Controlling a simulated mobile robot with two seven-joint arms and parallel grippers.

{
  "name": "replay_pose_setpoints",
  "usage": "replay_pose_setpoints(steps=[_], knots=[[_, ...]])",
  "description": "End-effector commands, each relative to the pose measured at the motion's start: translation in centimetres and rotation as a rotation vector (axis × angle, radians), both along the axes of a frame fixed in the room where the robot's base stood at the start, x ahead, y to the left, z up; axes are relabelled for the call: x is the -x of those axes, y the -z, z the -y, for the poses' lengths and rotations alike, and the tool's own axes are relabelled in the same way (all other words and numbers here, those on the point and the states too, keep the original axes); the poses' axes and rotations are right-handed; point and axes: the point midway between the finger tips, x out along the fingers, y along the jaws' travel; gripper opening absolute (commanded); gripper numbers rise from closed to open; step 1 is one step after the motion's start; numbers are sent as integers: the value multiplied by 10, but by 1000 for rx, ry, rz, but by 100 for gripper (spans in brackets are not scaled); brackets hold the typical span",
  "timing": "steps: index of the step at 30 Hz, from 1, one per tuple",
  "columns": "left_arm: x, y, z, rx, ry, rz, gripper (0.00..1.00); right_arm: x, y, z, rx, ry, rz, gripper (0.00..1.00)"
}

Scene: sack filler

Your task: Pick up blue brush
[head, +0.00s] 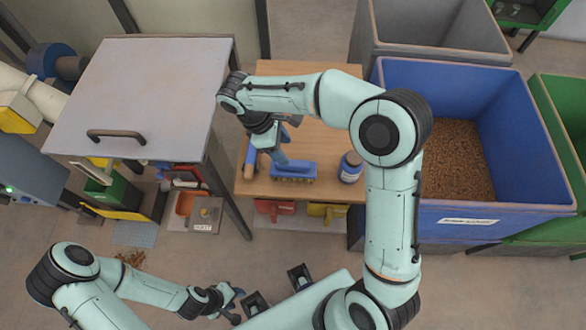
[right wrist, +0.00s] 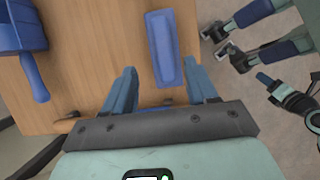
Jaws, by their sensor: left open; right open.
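The blue brush (head: 296,168) lies on the wooden table near its front edge. Yellowish bristles show along its lower side in the head view. In the right wrist view the brush (right wrist: 163,48) points away from me, and its near end appears between my fingers. My right gripper (head: 283,143) is open and empty over the table, close to the brush's left end; its fingers also show in the right wrist view (right wrist: 160,80). I cannot tell the exact height gap. My left gripper (head: 238,304) is open, low in the head view, away from the table.
A blue scoop (right wrist: 22,32) lies on the table (right wrist: 85,45), left of the brush in the right wrist view. A blue bottle (head: 350,168) stands right of the brush. A blue bin (head: 500,210) of brown pellets is at right, a grey-topped cabinet (head: 140,90) at left.

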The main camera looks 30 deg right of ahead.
Motion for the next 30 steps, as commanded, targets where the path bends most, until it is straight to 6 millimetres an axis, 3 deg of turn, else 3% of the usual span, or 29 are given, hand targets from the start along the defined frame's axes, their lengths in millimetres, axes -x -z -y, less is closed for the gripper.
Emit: replay_pose_setpoints(steps=[18,30], knots=[[4,9,0,0,0,-4,43,19,63,16,-1,1,-2,57],[4,9,0,0,0,-4,43,19,64,17,-1,0,1,57]])
